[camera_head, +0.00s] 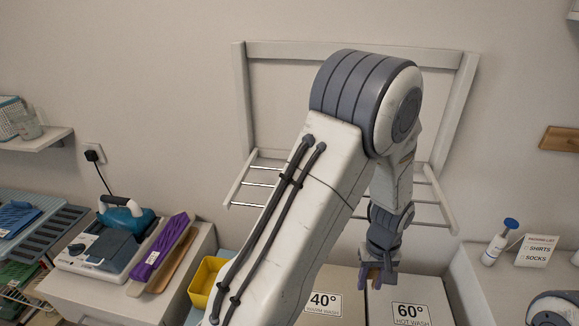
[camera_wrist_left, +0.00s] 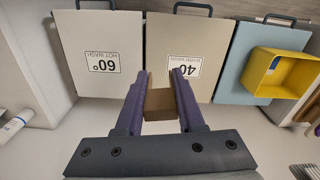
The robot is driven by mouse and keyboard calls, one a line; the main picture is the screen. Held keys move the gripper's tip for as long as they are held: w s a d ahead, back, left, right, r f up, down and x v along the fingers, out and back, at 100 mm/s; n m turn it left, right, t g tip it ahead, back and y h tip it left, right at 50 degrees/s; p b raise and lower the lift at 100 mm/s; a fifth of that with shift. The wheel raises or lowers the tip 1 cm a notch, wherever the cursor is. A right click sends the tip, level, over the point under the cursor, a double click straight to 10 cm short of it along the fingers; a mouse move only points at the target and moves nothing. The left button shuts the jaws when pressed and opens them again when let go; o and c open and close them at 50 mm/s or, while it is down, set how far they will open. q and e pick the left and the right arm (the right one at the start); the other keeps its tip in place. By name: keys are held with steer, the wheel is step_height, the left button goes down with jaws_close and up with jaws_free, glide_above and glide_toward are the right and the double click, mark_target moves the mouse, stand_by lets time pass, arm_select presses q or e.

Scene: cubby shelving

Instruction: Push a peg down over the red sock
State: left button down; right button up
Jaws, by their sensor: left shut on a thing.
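My left gripper (camera_head: 378,277) hangs from the arm in front of the wall rack, over the lidded boxes. In the left wrist view its purple fingers (camera_wrist_left: 160,85) are shut on a small tan wooden block (camera_wrist_left: 160,100), which looks like the peg. The block is seen from one end, so its full shape is hidden. No red sock shows in either view. My left arm covers the middle of the head view and hides part of the rack. My right gripper is not in view.
A pale wall rack (camera_head: 460,100) with thin rods stands behind the arm. Boxes marked 40° (camera_head: 340,306) and 60° (camera_head: 411,305) lie below. A yellow bin (camera_head: 203,284) is left of them. An iron (camera_head: 127,216) and a purple item (camera_head: 160,250) lie on the left counter.

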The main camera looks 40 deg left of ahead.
arm_select(q)
steer(key=s+a+r+n+p, duration=0.1)
steer(key=a+r+n+p, duration=0.1)
steer(key=a+r+n, duration=0.3)
steer(key=s+a+r+n+p, duration=0.1)
steer(key=a+r+n+p, duration=0.1)
steer(key=a+r+n, duration=0.3)
steer(key=s+a+r+n+p, duration=0.1)
steer(key=a+r+n+p, duration=0.2)
steer(key=a+r+n, duration=0.3)
steer(key=shift+s+a+r, duration=0.1)
steer(key=shift+a+r, duration=0.6)
steer(key=shift+r, duration=0.2)
steer(key=shift+s+a+r, duration=0.1)
steer(key=shift+a+r, duration=0.55)
steer(key=shift+r, duration=0.3)
steer(key=shift+s+a+r, duration=0.1)
steer(key=shift+a+r, duration=0.6)
steer(key=shift+r, duration=0.2)
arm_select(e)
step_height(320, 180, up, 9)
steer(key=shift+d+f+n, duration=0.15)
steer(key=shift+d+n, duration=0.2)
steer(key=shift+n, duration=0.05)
arm_select(q)
steer(key=shift+w+d, duration=0.1)
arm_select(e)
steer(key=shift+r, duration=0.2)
